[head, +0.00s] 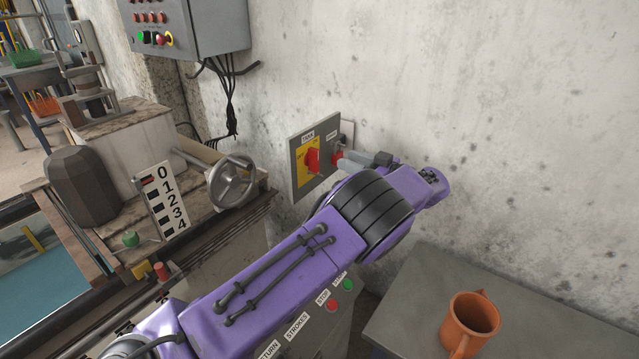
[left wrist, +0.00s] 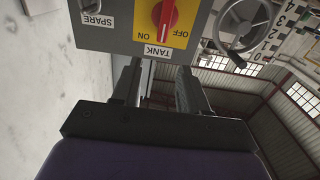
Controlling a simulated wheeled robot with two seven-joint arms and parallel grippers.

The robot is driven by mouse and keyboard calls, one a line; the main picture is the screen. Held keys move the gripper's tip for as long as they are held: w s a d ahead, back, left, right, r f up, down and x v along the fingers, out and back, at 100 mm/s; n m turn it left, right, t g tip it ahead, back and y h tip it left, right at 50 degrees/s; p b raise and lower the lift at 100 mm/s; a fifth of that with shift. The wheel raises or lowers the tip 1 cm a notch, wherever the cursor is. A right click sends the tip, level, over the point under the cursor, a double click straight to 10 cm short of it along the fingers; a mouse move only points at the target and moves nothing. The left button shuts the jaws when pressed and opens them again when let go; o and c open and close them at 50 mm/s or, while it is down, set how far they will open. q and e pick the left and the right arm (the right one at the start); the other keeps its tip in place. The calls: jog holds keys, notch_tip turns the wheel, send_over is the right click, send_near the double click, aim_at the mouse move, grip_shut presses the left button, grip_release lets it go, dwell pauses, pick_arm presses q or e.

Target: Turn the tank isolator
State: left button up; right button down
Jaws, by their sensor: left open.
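The tank isolator is a red rotary handle (head: 312,160) on a yellow plate, on a grey box (head: 297,183) fixed to the wall. In the left wrist view the red handle (left wrist: 165,14) and its ON, OFF and TANK lettering appear upside down. The handle lies nearly upright in that picture, between the two words. My left gripper (head: 352,161) is just right of the isolator in the head view, by a second red handle. In the left wrist view my left gripper (left wrist: 160,78) has its fingers apart, nothing between them, near the box's edge. My right gripper is out of view.
A SPARE label (left wrist: 96,20) sits beside the tank plate. A handwheel (head: 231,182) stands left of the box. A control cabinet (head: 190,25) with hanging cables is above left. An orange mug (head: 470,325) stands on a grey table (head: 540,335) at lower right.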

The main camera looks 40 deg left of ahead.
aim_at(318, 153)
pick_arm(q)
jog(key=a, duration=0.3)
jog(key=s+a, duration=0.1)
jog(key=a, duration=0.3)
jog(key=a+f, duration=0.1)
jog(key=a, duration=0.2)
jog(key=shift+s+a, duration=0.2)
jog(key=shift+a, duration=0.1)
jog(key=shift+c, duration=0.3)
grip_shut()
